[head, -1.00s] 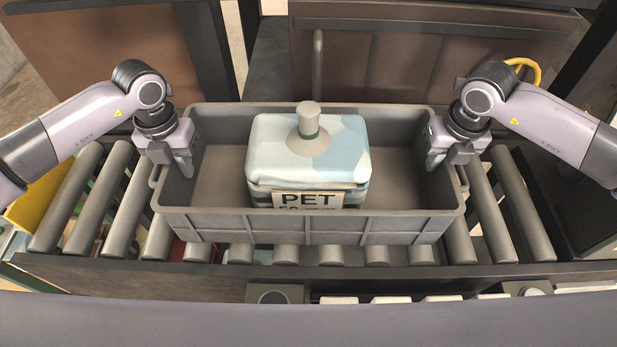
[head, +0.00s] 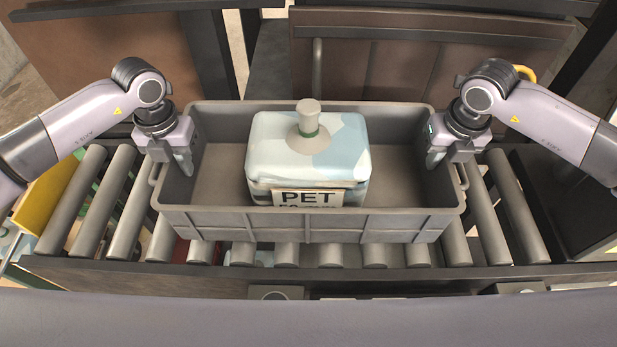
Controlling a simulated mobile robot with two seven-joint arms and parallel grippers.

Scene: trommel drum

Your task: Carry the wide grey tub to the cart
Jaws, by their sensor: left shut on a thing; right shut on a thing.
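The wide grey tub (head: 310,223) is in the middle of the head view, over the roller conveyor, and looks level. Inside it stands a bale-like block (head: 275,150) with a pale blue and white top, a "PET" label and a grey knob on top. My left gripper (head: 182,163) is shut on the tub's left end. My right gripper (head: 438,160) is shut on the tub's right end. The fingertips are partly hidden by the tub's walls. I cannot tell how far the tub is above the rollers. No cart can be made out.
Conveyor rollers (head: 515,208) show on both sides of the tub, with a dark front rail (head: 400,277) below. Brown panels (head: 400,65) stand behind. A yellow panel (head: 45,195) is at the left, and a dark housing (head: 575,195) is at the right.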

